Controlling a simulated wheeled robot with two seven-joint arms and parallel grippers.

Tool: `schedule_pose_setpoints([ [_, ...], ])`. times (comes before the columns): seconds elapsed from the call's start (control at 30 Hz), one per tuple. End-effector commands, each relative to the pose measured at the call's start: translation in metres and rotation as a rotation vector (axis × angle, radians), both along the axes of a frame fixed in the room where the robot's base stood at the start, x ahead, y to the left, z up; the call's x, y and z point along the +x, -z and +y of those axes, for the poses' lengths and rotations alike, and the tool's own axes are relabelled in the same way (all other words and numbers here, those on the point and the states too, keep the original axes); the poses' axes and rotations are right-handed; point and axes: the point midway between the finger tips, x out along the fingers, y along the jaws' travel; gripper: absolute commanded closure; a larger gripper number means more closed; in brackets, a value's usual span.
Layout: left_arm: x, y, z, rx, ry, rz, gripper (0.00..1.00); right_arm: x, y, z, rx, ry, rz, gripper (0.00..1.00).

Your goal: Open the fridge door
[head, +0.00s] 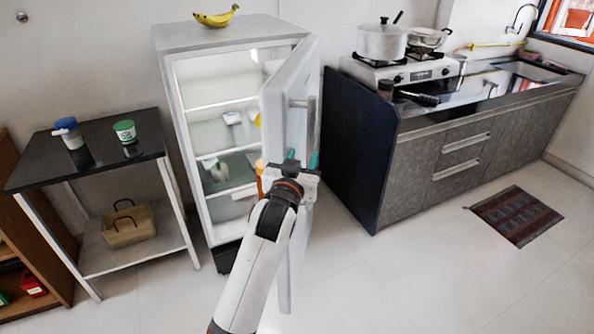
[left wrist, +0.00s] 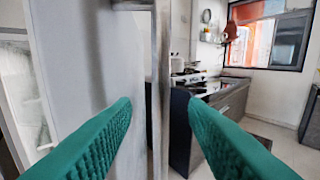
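The white fridge (head: 180,110) stands against the wall with its door (head: 287,95) swung partly open to the right, showing lit shelves inside. The door's vertical grey handle (head: 312,120) is on its outer face. My left gripper (head: 302,158) is at the lower end of the handle, with its teal fingers spread apart. In the left wrist view, the door (left wrist: 95,60) fills the left side and the handle bar (left wrist: 163,60) stands upright between the open fingers. I cannot tell whether a finger touches it. My right gripper is out of view.
Bananas (head: 215,17) lie on top of the fridge. A dark-topped side table (head: 90,165) with a cup and jar stands left. A kitchen counter (head: 420,170) with a stove and pots is right of the door. The floor in front is clear up to a mat (head: 516,215).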

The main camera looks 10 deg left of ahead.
Motion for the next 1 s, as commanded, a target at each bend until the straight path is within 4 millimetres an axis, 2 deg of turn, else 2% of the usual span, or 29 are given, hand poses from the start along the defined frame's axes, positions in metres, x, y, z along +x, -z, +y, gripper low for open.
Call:
schedule_pose_setpoints([
  [0.1, -0.021, 0.001, 0.001, 0.000, 0.001, 0.000, 0.60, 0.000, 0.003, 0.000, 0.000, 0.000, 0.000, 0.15],
  [0.23, -0.035, 0.001, 0.002, 0.000, 0.001, 0.001, 0.60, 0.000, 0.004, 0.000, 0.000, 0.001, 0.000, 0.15],
  [0.4, -0.042, 0.000, 0.003, 0.000, 0.000, -0.001, 0.60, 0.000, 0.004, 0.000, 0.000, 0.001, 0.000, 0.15],
  [0.63, -0.042, 0.000, 0.003, 0.001, 0.000, 0.000, 0.60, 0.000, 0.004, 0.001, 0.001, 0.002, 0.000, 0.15],
  [0.73, -0.042, 0.005, 0.004, -0.006, 0.004, 0.006, 0.76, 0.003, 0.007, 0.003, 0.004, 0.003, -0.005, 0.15],
  [0.77, -0.041, 0.011, 0.005, -0.012, 0.008, 0.014, 0.81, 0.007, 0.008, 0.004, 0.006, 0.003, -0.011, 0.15],
  [0.87, -0.036, 0.046, 0.010, -0.066, 0.037, 0.065, 0.98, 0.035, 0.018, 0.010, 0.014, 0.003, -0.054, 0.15],
  [0.97, -0.031, 0.100, 0.019, -0.171, 0.089, 0.153, 1.00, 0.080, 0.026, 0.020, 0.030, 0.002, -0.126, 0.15],
  [1.0, -0.030, 0.122, 0.024, -0.222, 0.111, 0.193, 1.00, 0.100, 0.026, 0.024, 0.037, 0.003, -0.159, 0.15],
])
